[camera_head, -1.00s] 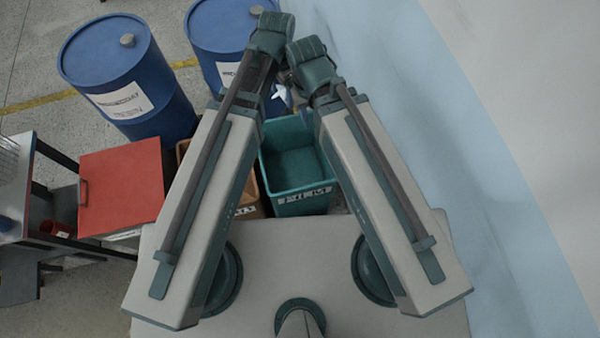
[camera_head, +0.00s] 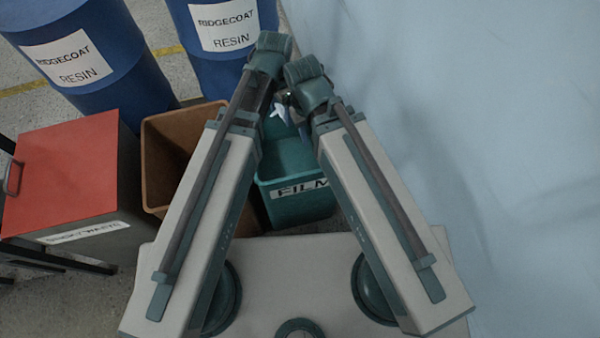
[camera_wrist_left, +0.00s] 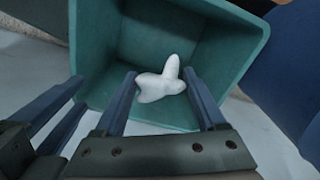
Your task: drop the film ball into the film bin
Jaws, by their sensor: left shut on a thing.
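The film ball is a white, lumpy, crumpled piece (camera_wrist_left: 160,84), seen in the left wrist view between the fingertips of my left gripper (camera_wrist_left: 164,88). My left gripper is shut on it and holds it over the opening of the film bin. The film bin is an open teal box (camera_wrist_left: 100,40), marked FILM on its front in the head view (camera_head: 300,207); my arms partly cover it there. In the head view a bit of white shows by my left gripper (camera_head: 280,110). My right gripper's fingers (camera_wrist_left: 84,92) show apart at the left of the wrist view, with nothing seen between them.
An open brown bin (camera_head: 168,135) stands left of the film bin, partly behind my left arm. A red-lidded box (camera_head: 65,170) is further left. Blue drums (camera_head: 75,50) (camera_head: 222,40) stand behind. A pale blue wall (camera_head: 450,120) is at the right.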

